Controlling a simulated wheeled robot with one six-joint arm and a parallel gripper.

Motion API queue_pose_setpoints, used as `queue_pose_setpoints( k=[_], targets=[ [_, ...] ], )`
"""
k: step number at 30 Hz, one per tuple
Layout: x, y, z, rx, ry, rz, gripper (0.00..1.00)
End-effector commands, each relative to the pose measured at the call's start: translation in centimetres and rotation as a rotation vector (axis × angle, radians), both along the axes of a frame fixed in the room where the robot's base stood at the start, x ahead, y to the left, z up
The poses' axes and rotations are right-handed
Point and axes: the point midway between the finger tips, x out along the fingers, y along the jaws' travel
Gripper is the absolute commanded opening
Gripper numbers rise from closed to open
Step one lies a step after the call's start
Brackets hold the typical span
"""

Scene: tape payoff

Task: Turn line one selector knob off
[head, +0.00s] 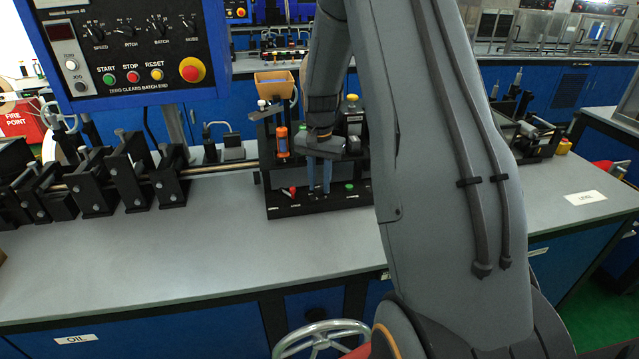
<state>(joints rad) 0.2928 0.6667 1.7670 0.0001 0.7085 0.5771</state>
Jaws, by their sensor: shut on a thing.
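My gripper (319,190) points straight down at a low black panel (300,208) at the front of a black fixture on the grey bench. Its two blue fingers are close together and shut on a small knob at the panel, which the fingers hide almost wholly. I cannot read the label there, so which line the knob serves and its angle cannot be told. A red knob (292,191) sits left of the fingers and a green one (349,187) sits right, both apart from them.
An orange cylinder (283,141) stands close behind the fingers on the left. A blue control box (130,50) with dials and buttons hangs at upper left. Black roller blocks (100,180) on a steel shaft line the bench's left. The bench front (180,260) is clear.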

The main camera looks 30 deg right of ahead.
Motion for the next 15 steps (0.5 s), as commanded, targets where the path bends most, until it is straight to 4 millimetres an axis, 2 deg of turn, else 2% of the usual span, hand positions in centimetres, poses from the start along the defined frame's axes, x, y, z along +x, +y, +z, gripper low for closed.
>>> queue_pose_setpoints(
  k=[6,15],
  targets=[
    [0.08,-0.04,0.06,-0.001,-0.002,-0.123,0.02],
    [0.09,-0.04,0.08,0.000,-0.003,-0.201,0.02]
  ],
)
